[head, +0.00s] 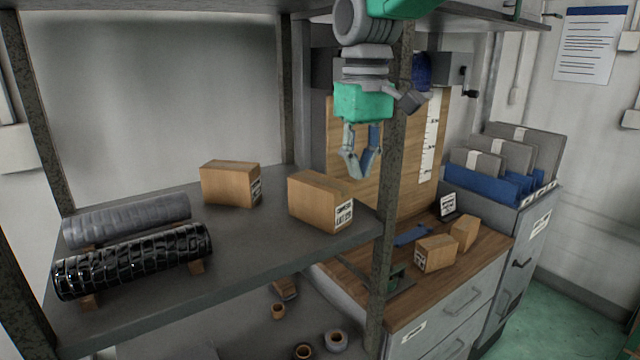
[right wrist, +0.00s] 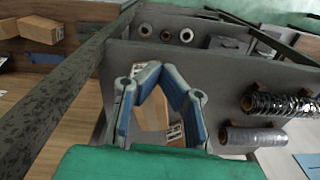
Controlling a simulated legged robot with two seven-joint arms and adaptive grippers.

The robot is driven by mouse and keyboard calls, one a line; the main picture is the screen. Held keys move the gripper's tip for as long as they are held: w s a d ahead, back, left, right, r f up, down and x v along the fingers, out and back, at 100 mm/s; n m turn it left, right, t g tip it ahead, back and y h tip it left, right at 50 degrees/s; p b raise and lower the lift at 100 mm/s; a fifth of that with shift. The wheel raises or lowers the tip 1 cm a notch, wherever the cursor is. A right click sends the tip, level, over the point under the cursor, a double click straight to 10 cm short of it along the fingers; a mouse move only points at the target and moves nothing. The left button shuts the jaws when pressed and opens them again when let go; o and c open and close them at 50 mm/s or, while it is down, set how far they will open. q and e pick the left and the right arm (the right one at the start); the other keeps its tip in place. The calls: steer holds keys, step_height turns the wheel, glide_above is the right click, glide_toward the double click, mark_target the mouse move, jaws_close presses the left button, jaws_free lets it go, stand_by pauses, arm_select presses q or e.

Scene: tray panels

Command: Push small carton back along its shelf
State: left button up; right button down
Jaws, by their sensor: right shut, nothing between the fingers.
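Two brown cartons stand on the grey shelf (head: 240,240) in the head view. One carton (head: 228,184) is further left and looks smaller; the other carton (head: 318,200) is nearer the shelf's right end, with a white label. I cannot tell for sure which one the task means. My right gripper (head: 360,172) hangs above and beyond the right carton, near the post, apart from both cartons. Its fingers are shut and empty. In the right wrist view, a carton (right wrist: 151,113) shows behind the fingers of my gripper (right wrist: 150,72), partly hidden. My left gripper is out of view.
A grey roll (head: 125,220) and a black wrapped roll (head: 135,262) lie on the shelf's left part. An upright post (head: 385,210) stands at the shelf's right corner. A wooden-topped cabinet with cartons (head: 436,252) is to the right. Rings lie on the lower shelf.

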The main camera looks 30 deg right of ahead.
mark_target(320, 200)
steer(key=w+f, duration=0.1)
steer(key=f, duration=0.2)
steer(key=w+f+p, duration=0.1)
steer(key=f, duration=0.2)
steer(key=w+f+p, duration=0.1)
steer(key=f, duration=0.2)
steer(key=shift+w+a+f, duration=0.1)
steer(key=shift+a+f, duration=0.15)
steer(key=shift+a, duration=0.15)
steer(key=shift+w+d+f, duration=0.1)
steer(key=shift+w+d, duration=0.05)
steer(key=shift+w, duration=0.2)
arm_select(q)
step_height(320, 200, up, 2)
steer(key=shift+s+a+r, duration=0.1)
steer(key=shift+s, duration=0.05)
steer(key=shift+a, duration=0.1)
